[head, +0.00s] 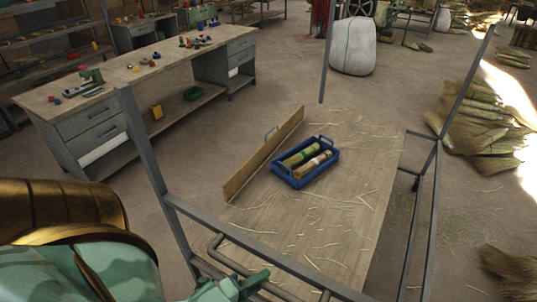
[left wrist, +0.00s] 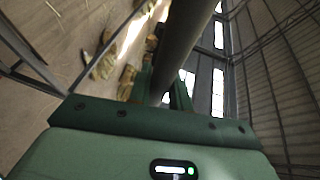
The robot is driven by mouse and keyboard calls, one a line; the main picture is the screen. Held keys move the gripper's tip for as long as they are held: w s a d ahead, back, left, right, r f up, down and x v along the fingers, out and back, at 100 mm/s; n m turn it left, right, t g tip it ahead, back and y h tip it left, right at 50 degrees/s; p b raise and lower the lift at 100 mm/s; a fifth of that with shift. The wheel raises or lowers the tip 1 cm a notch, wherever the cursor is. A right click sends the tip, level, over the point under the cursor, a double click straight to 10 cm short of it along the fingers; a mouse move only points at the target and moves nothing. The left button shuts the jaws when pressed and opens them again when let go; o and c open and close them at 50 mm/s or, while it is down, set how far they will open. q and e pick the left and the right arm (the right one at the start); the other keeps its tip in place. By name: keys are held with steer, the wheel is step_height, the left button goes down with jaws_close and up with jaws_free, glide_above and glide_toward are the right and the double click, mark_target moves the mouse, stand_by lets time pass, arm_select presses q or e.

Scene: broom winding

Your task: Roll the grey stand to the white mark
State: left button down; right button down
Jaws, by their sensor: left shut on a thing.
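The grey stand (head: 175,205) is a wheeled metal frame with corner posts and a wooden deck (head: 330,232), standing in front of me. My left gripper (head: 238,286) is at its near side, at the low grey handle rail at the bottom of the head view. In the left wrist view a grey bar (left wrist: 186,45) runs between the fingers of my left gripper (left wrist: 170,95), which is shut on it. A caster shows under the stand's right side. I cannot make out a white mark on the floor. My right gripper is not in view.
On the deck are a blue crate (head: 293,183) with bundled rolls and an upright wooden board (head: 262,155). A workbench (head: 75,125) stands at the left. A white sack (head: 353,47) is behind the stand; straw piles (head: 470,120) lie at the right. Floor between them is open.

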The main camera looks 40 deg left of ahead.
arm_select(q)
steer(key=s, duration=0.2)
steer(key=shift+s+d+f, duration=0.15)
steer(key=shift+s+d, duration=0.15)
steer(key=shift+s, duration=0.05)
steer(key=c, duration=1.3)
jaws_free()
steer(key=shift+w, duration=0.1)
steer(key=b+v, duration=0.1)
steer(key=v, duration=1.5)
steer(key=shift+b, duration=0.35)
